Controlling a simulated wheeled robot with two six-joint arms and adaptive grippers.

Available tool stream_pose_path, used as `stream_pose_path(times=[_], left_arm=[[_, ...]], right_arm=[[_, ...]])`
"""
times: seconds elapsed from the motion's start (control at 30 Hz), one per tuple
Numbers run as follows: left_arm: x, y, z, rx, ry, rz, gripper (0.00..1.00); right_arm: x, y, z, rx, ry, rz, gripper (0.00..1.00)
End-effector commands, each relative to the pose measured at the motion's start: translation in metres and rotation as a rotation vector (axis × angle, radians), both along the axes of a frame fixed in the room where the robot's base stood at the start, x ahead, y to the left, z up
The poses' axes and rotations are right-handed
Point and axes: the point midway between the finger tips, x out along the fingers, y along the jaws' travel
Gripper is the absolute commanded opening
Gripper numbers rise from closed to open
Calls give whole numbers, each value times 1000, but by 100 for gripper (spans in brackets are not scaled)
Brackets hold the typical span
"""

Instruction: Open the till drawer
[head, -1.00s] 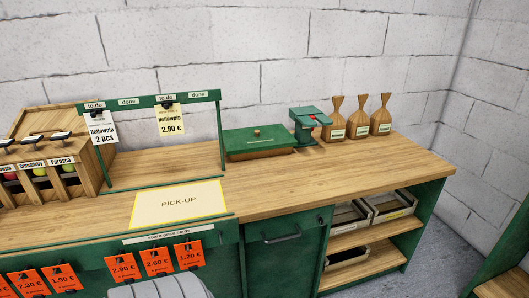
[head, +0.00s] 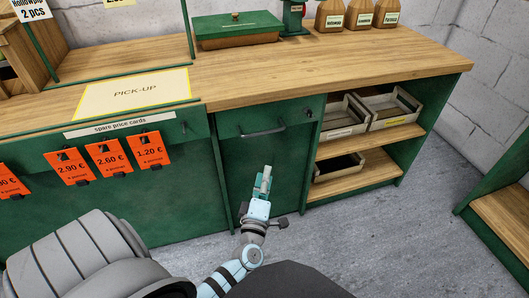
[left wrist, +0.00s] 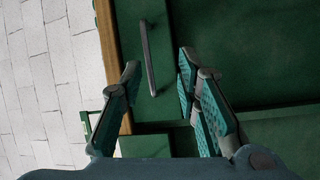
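The till drawer front (head: 232,150) is a dark green panel under the wooden counter, flush and closed. Its dark bar handle (head: 263,132) is near the top of the panel. My left gripper (head: 265,172) is below the handle in the head view, in front of the green panel. In the left wrist view the two fingers of the left gripper (left wrist: 159,70) are apart with nothing between the pads. The handle (left wrist: 148,58) shows ahead, between the fingertips and apart from them. My right gripper is not in view.
The counter top (head: 300,65) overhangs the drawer front. Open shelves with wooden crates (head: 395,112) stand to the right. Orange price cards (head: 108,158) hang on the left. A green box (head: 238,30) sits on the counter. The grey floor (head: 370,220) is clear on the right.

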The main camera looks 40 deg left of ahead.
Motion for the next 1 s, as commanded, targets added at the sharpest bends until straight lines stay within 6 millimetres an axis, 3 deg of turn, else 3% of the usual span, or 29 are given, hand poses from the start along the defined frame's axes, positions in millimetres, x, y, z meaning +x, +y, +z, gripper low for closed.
stream_pose_path(times=[0.03,0.17,0.37,0.47,0.63,0.8,1.0], left_arm=[[0,7,3,-54,-72,33,30],[7,20,23,-108,-136,63,30],[48,46,34,-103,-133,62,30],[73,61,37,-104,-132,62,30],[104,81,42,-103,-128,61,30],[117,88,45,-104,-126,61,30],[118,89,46,-103,-124,60,30]], right_arm=[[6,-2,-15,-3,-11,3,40],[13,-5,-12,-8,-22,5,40],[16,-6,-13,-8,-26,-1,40],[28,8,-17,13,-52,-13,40],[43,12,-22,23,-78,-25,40],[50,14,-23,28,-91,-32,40],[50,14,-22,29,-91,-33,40]])
